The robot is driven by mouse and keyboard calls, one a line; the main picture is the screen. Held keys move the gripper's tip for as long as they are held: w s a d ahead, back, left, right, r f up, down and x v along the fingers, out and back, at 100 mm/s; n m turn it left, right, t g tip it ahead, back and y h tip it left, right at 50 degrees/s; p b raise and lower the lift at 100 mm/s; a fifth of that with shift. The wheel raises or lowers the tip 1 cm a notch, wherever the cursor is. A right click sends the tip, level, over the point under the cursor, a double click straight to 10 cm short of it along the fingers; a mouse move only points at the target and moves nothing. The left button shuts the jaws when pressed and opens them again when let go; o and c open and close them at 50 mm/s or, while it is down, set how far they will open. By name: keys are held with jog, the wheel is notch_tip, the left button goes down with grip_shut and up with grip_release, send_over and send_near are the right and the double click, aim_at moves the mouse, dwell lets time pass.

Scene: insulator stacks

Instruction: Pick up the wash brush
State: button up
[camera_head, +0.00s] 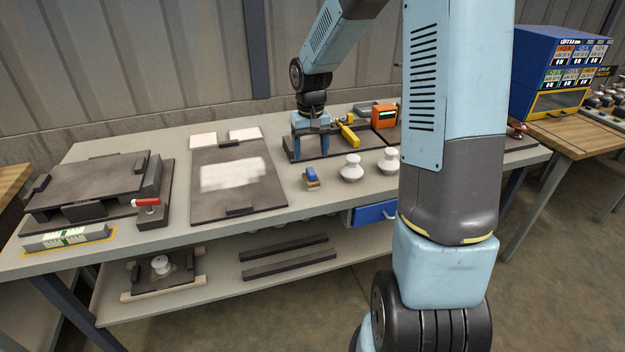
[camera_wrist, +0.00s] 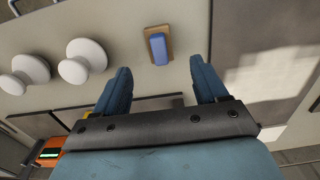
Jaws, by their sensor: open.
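The wash brush appears to be a small block with a blue top and a tan base (camera_head: 312,178). It lies on the bench near its front edge and also shows in the wrist view (camera_wrist: 158,48). My gripper (camera_head: 311,150) is open and empty, with its fingers pointing down behind the brush, over the bench. In the wrist view my gripper (camera_wrist: 160,72) has its two blue fingers spread apart, and the brush lies past their tips, roughly between them. Nothing hides the brush.
Two white insulators (camera_head: 351,168) stand right of the brush. A dark board (camera_head: 215,205) with a white patch lies left of it. Behind are a yellow-handled item (camera_head: 349,134) and an orange device (camera_head: 384,117). A fixture with a red-handled clamp (camera_head: 147,203) is at left.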

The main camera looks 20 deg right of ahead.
aim_at(311, 170)
jog(key=shift+f, duration=4.15)
jog(key=shift+w, duration=0.1)
jog(key=c, duration=1.3)
jog(key=shift+o, duration=0.2)
jog(key=shift+r, duration=0.1)
